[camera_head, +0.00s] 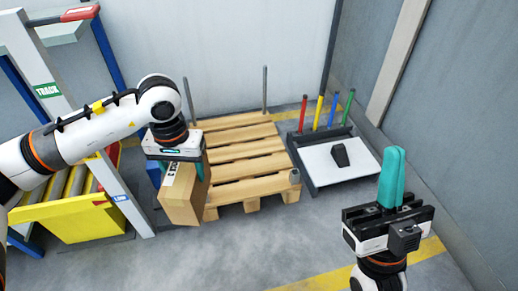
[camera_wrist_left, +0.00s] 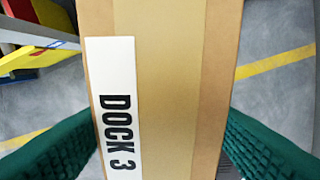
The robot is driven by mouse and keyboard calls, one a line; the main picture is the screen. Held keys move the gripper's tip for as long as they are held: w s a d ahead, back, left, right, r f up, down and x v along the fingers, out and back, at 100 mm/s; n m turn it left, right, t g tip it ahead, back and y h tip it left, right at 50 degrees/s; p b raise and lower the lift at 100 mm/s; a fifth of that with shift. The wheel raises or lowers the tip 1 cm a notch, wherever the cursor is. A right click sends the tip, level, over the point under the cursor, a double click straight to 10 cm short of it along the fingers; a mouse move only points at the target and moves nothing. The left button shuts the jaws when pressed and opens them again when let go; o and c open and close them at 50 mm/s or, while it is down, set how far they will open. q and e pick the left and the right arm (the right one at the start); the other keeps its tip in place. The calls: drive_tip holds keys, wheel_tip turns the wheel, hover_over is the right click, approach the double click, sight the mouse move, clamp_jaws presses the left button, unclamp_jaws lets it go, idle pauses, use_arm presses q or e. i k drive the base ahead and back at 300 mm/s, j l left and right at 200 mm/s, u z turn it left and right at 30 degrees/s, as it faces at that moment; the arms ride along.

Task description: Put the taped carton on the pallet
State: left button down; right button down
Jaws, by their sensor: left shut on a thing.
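The taped carton (camera_head: 181,201) is a brown box with a white label reading DOCK 3. My left gripper (camera_head: 187,172) is shut on it and holds it tilted at the front left of the pallet. In the left wrist view the carton (camera_wrist_left: 221,70) fills the middle, with a lighter tape band along it and teal fingers on both sides. The wooden pallet (camera_head: 244,168) lies on the floor, its slats bare, with upright grey posts at its edges. The carton overlaps its near left corner in view; I cannot tell whether they touch. My right gripper (camera_head: 391,178) is raised at the right, teal fingers close together, with nothing visible between them.
A yellow bin (camera_head: 80,222) with rollers and a white frame labelled TRACK and LOW (camera_head: 85,120) stand at the left. A dark tray (camera_head: 318,184) with a white surface, a black object and coloured posts lies right of the pallet. Walls close the back and right.

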sight(233, 160)
drive_tip(key=i+l+z, duration=0.25)
drive_tip(key=i+l, duration=0.25)
drive_tip(key=i+l+z, duration=0.2)
drive_tip(key=i+l, duration=0.2)
drive_tip(key=i, duration=0.25)
drive_tip(key=i+u, duration=0.35)
drive_tip(key=i+l+u, duration=0.15)
drive_tip(key=u, duration=0.15)
drive_tip(key=i+l+u, duration=0.15)
drive_tip(key=u, duration=0.2)
drive_tip(key=i+u, duration=0.1)
drive_tip(key=u, duration=0.2)
